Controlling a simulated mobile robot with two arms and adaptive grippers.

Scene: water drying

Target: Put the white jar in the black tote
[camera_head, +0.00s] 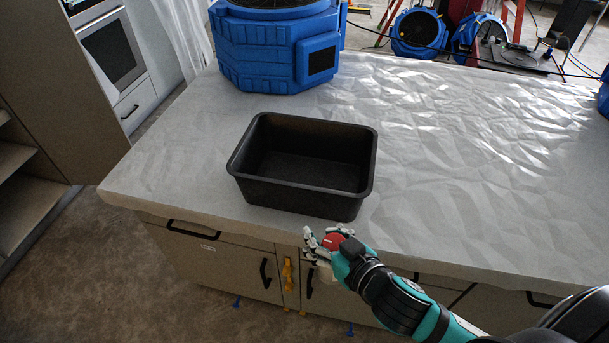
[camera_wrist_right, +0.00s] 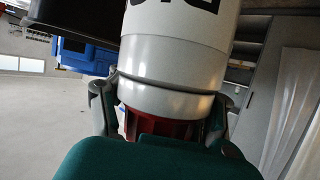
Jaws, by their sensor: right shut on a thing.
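My right gripper (camera_head: 322,246) is shut on the white jar, in front of the counter's near edge. In the wrist view the white jar (camera_wrist_right: 178,62) has dark lettering and sits between the two fingers, with a red part (camera_wrist_right: 160,128) at the end nearest the palm. In the head view a round red top (camera_head: 333,241) shows at the gripper; most of the white body is hidden. The black tote (camera_head: 300,196) stands empty on the counter, just beyond the gripper and apart from it. A dark edge at the wrist view's upper left looks like the tote (camera_wrist_right: 75,18). My left gripper is out of view.
The counter (camera_head: 470,190) is covered with wrinkled pale sheeting and is clear right of the tote. A large blue drying fan (camera_head: 270,55) stands behind the tote. Drawers and cupboard doors (camera_head: 225,262) with handles lie below the front edge. More blue fans (camera_head: 418,32) stand farther back.

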